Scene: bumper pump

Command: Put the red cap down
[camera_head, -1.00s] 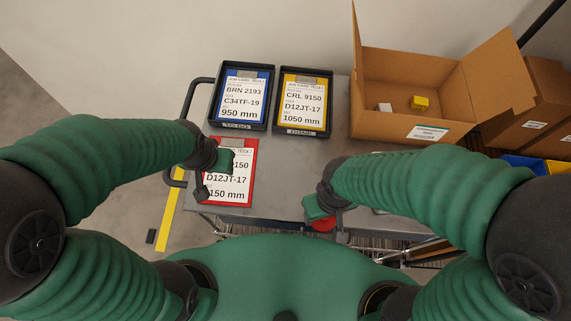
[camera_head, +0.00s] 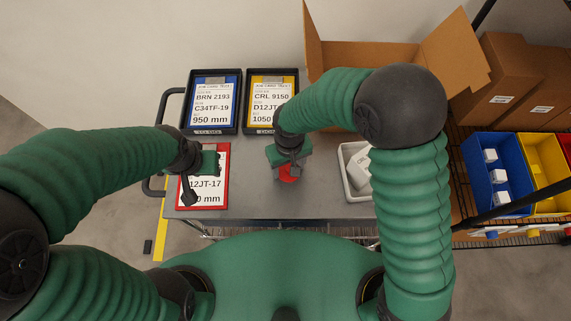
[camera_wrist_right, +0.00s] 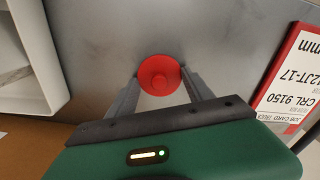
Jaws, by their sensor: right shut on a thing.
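The red cap (camera_head: 289,172) is round, with a small raised centre, and shows between the fingers of my right gripper (camera_head: 289,165) over the middle of the grey table. In the right wrist view the cap (camera_wrist_right: 159,75) sits between the two fingertips of the gripper (camera_wrist_right: 160,82), which are shut on it. I cannot tell whether the cap touches the table. My left gripper (camera_head: 200,178) is over the red-framed job card (camera_head: 203,204), and the state of its fingers is unclear.
Blue (camera_head: 186,100) and yellow (camera_head: 272,75) job cards lie in black trays at the back. A white bin (camera_head: 345,170) holding a white block is right of the cap. An open cardboard box (camera_head: 400,55) stands behind. Bare table (camera_head: 250,195) lies between the red card and cap.

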